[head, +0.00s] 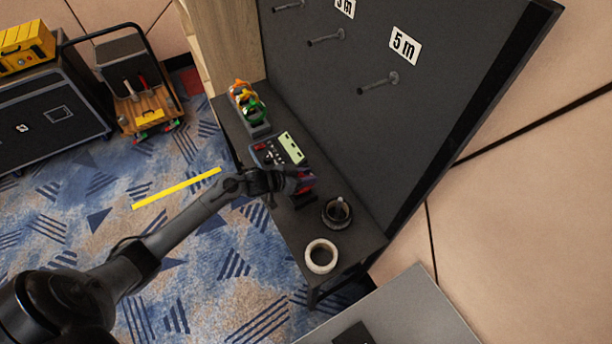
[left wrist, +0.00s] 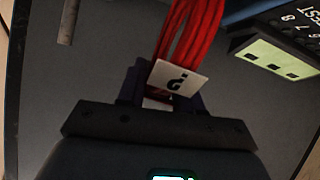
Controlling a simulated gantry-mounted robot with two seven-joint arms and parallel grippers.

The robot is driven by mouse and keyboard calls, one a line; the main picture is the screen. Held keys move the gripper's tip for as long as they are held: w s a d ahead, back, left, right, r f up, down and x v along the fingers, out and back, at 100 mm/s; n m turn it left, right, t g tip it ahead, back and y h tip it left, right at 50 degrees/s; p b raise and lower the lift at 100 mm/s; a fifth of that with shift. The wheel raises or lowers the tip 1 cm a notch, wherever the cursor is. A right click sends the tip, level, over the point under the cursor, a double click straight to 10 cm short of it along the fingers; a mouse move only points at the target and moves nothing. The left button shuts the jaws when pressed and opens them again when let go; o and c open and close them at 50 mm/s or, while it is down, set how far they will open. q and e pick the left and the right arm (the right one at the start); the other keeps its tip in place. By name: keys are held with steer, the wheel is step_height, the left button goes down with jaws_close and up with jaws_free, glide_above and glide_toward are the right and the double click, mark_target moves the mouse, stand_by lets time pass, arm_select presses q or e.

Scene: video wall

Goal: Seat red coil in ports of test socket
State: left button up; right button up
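The red coil (left wrist: 195,30), a bundle of red cable with a white tag, is between the fingers of my left gripper (left wrist: 160,88) in the left wrist view. The fingers appear shut on it near the tag. In the head view my left gripper (head: 285,181) is over the dark bench, with a small red patch of the coil (head: 304,178) at its tip. The test socket, with its pale green panel (head: 292,148), is on the bench just beyond the gripper. Its panel with dark ports (left wrist: 275,62) shows at upper right in the left wrist view, apart from the coil. My right gripper is out of view.
A black roll (head: 337,213) and a white roll (head: 321,257) lie on the near end of the bench (head: 292,232). A bin of coloured items (head: 248,108) stands at its far end. Pegs (head: 378,83) stick out from the dark wall panel (head: 440,90) beside it.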

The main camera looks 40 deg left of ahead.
arm_select(q)
steer(key=o, duration=0.5)
steer(key=shift+s+a+r, duration=0.25)
steer(key=shift+s+r, duration=0.1)
steer(key=shift+s, duration=0.2)
steer(key=p+v, duration=0.1)
steer(key=v, duration=0.8)
steer(key=shift+s+a+r+p, duration=0.1)
steer(key=shift+s+r+p, duration=0.05)
steer(key=shift+p, duration=0.2)
